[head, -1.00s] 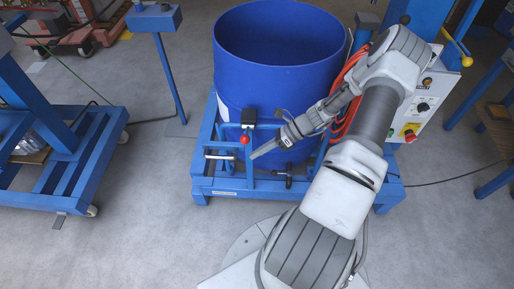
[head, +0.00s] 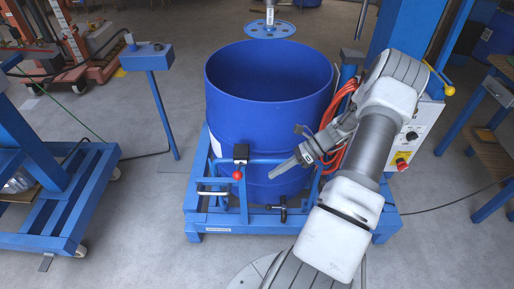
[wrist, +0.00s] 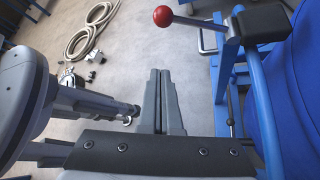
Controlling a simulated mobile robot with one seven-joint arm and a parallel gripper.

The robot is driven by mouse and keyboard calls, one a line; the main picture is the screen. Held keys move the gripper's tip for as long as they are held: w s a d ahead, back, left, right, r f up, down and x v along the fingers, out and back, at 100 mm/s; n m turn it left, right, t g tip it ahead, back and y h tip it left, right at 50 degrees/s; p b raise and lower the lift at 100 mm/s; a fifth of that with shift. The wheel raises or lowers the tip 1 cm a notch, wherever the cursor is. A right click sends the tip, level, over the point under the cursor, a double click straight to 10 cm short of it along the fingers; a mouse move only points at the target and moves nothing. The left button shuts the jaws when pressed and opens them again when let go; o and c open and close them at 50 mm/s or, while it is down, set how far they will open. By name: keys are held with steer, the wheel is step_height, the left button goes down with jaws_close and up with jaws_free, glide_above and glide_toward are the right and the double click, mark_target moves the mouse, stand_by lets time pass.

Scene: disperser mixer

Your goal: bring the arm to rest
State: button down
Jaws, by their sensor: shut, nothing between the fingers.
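My gripper (head: 272,176) is shut and empty, in front of the blue drum (head: 265,115), in the head view. My arm reaches up from the lower right, bends, and comes back down to the left. In the wrist view my gripper (wrist: 161,75) points over bare grey floor, its two fingers together. The lever with the red ball knob (wrist: 162,16) is just right of the fingers there, apart from them. The red knob (head: 237,175) also shows left of my gripper in the head view.
The drum stands in a blue frame (head: 240,226). A mixer disc (head: 267,30) hangs above and behind it. A control box (head: 412,135) is behind my arm. A blue trolley (head: 75,245) stands left. In the wrist view coiled hoses (wrist: 90,30) lie on the floor.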

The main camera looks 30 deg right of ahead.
steer(key=a+r+n+g+h, duration=0.1)
steer(key=a+r+n+h, duration=0.1)
steer(key=a+r+n, duration=0.4)
steer(key=a+r+n+g+h+p, duration=0.1)
steer(key=r+n+h, duration=0.2)
steer(key=r, duration=0.5)
steer(key=a+r+n+g+h, duration=0.2)
steer(key=a+r+n, duration=0.25)
steer(key=r, duration=0.25)
steer(key=s+a+r+n+t+h, duration=0.2)
steer(key=s+a+r+n+t, duration=0.1)
steer(key=s+a+r+n, duration=0.2)
steer(key=s+a+r+n+t+h+p, duration=0.1)
steer(key=s+a+r+n+t, duration=0.2)
steer(key=s+a+r+n, duration=0.2)
steer(key=shift+s+a+r+n+t+h, duration=0.35)
steer(key=shift+s+r+n, duration=0.8)
steer(key=shift+r+n, duration=0.95)
steer(key=shift+d+r+m, duration=0.2)
steer(key=shift+d+m, duration=0.05)
steer(key=shift+m, duration=0.1)
